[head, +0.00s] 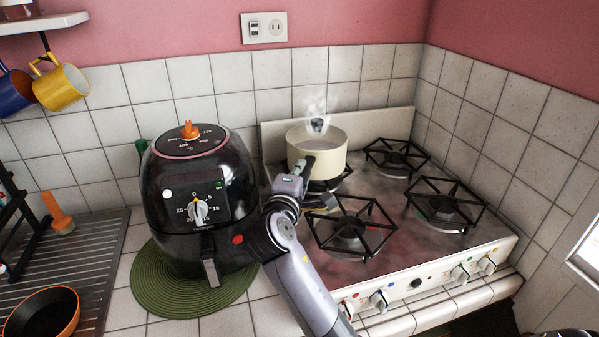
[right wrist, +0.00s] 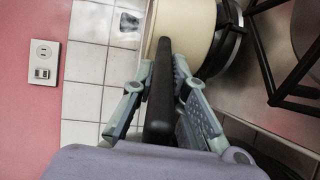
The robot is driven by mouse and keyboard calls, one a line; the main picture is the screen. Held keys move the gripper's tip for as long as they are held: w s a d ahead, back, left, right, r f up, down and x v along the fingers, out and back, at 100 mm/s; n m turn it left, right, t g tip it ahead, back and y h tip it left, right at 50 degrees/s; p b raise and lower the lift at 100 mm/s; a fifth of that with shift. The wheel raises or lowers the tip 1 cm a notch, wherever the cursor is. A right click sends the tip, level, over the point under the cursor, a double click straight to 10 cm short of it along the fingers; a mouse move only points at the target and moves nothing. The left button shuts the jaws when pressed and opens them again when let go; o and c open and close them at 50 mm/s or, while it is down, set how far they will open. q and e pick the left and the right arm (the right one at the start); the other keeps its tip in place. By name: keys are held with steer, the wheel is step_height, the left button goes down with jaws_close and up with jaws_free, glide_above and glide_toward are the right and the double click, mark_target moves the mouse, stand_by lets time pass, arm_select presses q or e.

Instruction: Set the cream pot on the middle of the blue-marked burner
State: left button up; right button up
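The cream pot (head: 330,160) is upright at the stove's back left burner (head: 345,183), its black handle (right wrist: 161,100) pointing toward me. I cannot tell whether its base rests fully on the grate. My right gripper (head: 298,180) has its fingers on both sides of the handle, with the tips close against it in the right wrist view (right wrist: 163,72); it looks shut on it. A blue-marked knob (head: 379,299) shows on the stove front. I cannot clearly see a blue mark by a burner. My left gripper is out of view.
The front left burner (head: 352,232), front right burner (head: 445,211) and back right burner (head: 396,159) are empty. A black air fryer (head: 175,215) on a green mat (head: 150,290) stands close left of my right arm. A tiled wall (head: 225,75) is behind.

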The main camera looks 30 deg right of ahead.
steer(key=o, duration=0.5)
steer(key=shift+s+r, duration=0.15)
steer(key=shift+r, duration=0.05)
steer(key=shift+f, duration=0.45)
steer(key=v, duration=1.2)
steer(key=shift+r, duration=0.3)
